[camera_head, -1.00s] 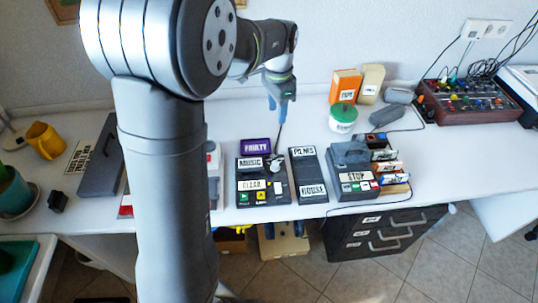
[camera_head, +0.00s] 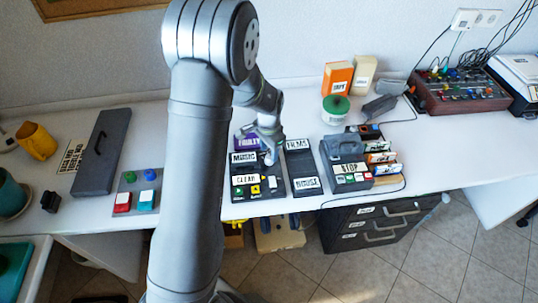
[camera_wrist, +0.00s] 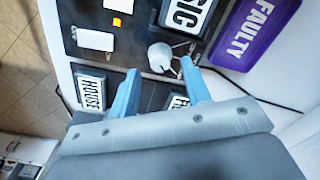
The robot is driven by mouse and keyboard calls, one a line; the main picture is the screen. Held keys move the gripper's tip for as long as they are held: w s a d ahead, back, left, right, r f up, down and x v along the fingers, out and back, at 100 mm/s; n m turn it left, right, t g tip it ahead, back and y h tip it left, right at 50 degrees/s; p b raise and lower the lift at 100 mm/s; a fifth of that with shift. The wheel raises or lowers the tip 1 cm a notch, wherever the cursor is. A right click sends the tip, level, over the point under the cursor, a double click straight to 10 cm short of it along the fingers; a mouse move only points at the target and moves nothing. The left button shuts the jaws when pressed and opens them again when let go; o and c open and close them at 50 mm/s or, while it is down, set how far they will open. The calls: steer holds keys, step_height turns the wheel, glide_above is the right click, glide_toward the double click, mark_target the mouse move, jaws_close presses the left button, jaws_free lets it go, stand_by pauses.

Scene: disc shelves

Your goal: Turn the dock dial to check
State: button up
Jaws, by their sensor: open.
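A black console (camera_head: 240,195) with MUSIC and CLEAR labels, buttons and a silver dial stands at the middle of the table. The silver dial (camera_wrist: 160,56) shows in the wrist view with a thin wire-like pointer beside it. A label reading check is not legible in either view. My gripper (camera_wrist: 160,67) is open. Its two blue fingertips stand on either side of the dial's near edge, close to it; I cannot tell if they touch. In the head view my gripper (camera_head: 270,158) is over the console and hides most of the dial.
A purple FAULTY tray (camera_wrist: 253,32) is behind the console. A black FILMS and HOUSE panel (camera_head: 301,170) adjoins on the right, then a grey STOP unit (camera_head: 346,174). A button panel (camera_head: 138,192) is at left. A green-lidded jar (camera_head: 335,108) stands at the back.

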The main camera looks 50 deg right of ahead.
mark_target(269, 156)
steer(key=shift+f, duration=1.55)
jaws_close()
steer(key=shift+n, duration=0.3)
steer(key=n, duration=0.4)
steer(key=shift+n, duration=2)
